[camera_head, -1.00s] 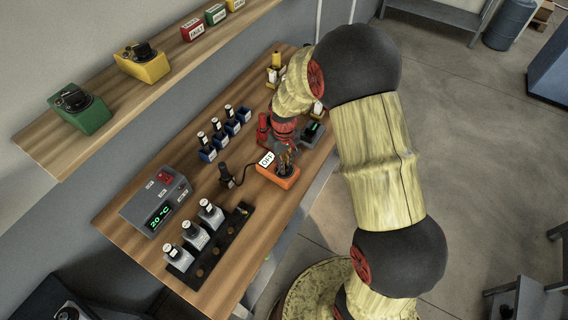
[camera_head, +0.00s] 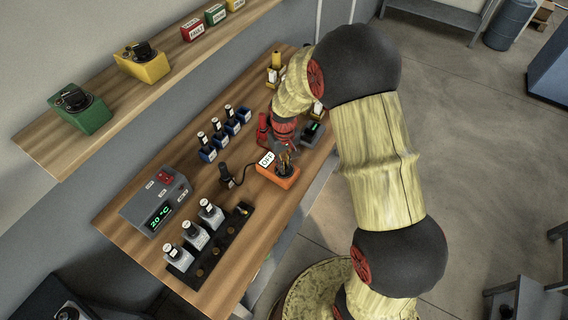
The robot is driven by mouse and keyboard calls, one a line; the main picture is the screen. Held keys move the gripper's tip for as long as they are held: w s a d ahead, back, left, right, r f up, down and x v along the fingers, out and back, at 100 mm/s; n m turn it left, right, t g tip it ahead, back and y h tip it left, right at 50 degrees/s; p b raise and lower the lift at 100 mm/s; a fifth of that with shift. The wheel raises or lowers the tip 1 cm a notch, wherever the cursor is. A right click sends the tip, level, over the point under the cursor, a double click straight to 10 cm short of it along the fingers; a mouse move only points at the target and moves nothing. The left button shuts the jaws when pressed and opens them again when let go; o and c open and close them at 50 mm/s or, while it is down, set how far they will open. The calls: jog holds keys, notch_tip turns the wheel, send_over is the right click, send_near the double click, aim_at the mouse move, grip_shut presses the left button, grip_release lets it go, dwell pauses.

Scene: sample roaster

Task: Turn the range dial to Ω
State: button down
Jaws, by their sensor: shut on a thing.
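An orange device (camera_head: 266,172) lies on the wooden bench, with a white tag reading OFF (camera_head: 267,158) at its left end. My gripper (camera_head: 287,158) reaches down onto the device's right part and is shut on its range dial. The dial is mostly hidden by the fingers, so its pointer and the Ω mark cannot be made out. A black probe (camera_head: 225,173) stands to the left of the device, with a thin cable leading toward it.
A grey box (camera_head: 156,205) showing 20 °C and a black rack (camera_head: 222,243) stand nearer. A dark box with a green display (camera_head: 312,130) is beside my gripper. Free bench lies left of the device.

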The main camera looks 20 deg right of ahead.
jog(key=c, duration=1.8)
grip_release()
notch_tip(320, 180, up, 12)
jog(key=shift+r, duration=0.1)
notch_tip(320, 180, down, 5)
jog(key=b, duration=0.2)
jog(key=shift+r+b, duration=0.2)
jog(key=shift+b, duration=0.2)
jog(key=shift+f+b, duration=0.45)
jog(key=shift+f, duration=3.35)
